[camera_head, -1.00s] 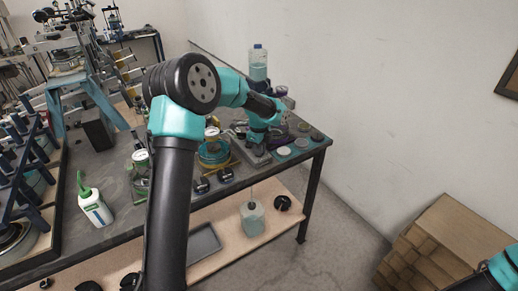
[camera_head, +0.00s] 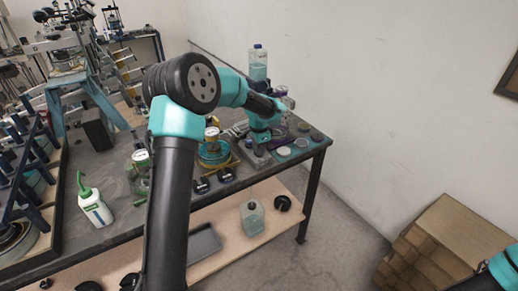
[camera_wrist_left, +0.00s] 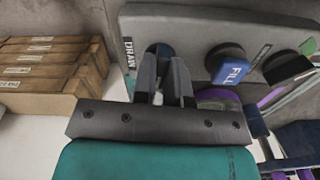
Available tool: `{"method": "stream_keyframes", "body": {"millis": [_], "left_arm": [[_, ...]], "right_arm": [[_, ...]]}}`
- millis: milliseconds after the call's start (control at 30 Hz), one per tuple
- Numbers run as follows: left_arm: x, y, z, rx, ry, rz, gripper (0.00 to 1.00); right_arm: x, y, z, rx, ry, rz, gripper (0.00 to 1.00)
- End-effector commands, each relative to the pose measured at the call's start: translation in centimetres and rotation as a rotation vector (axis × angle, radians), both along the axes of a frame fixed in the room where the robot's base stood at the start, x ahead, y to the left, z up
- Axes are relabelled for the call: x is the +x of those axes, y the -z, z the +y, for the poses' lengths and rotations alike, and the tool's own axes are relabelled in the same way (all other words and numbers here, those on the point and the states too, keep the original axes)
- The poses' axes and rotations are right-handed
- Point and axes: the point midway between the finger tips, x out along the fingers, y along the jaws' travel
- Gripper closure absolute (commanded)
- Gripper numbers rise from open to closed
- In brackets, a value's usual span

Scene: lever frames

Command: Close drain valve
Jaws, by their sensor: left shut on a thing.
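In the left wrist view, a grey panel (camera_wrist_left: 188,24) carries a white DRAIN label (camera_wrist_left: 128,53). Beside the label is a dark drain valve knob (camera_wrist_left: 159,49), partly hidden by the fingers. My left gripper (camera_wrist_left: 164,62) is shut on this knob. How far the knob is turned cannot be told. In the head view, my left arm reaches over the bench to the small grey unit at its right end, and the fingertips are hidden there. Only a piece of my right arm shows in the lower right corner.
A blue FILL knob (camera_wrist_left: 228,64) and a black knob (camera_wrist_left: 287,67) sit to the right of the drain knob. A clear bottle (camera_head: 258,63) stands at the bench's back. A jug (camera_head: 252,217) is on the lower shelf. Wooden boxes (camera_head: 440,240) stand on the floor.

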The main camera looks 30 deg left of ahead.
Motion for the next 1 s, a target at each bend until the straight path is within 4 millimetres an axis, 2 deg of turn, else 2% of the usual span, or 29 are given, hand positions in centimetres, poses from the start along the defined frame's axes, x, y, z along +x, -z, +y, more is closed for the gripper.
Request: {"method": "stream_keyframes", "body": {"millis": [300,800,833,1000], "left_arm": [[0.01,-0.06,0.02,0.001,-0.141,-0.001,1.0],[0.02,-0.07,0.02,0.0,-0.165,-0.001,1.0],[0.01,-0.06,0.02,0.0,-0.165,-0.001,0.84],[0.01,-0.04,0.02,-0.001,-0.164,-0.001,0.68]], "right_arm": [[0.0,0.0,0.0,0.0,0.0,0.0,0.62],[0.0,0.0,0.0,0.0,0.0,0.0,0.62],[0.0,0.0,0.0,0.0,0.0,0.0,0.62],[0.0,0.0,0.0,0.0,0.0,0.0,0.62]]}}
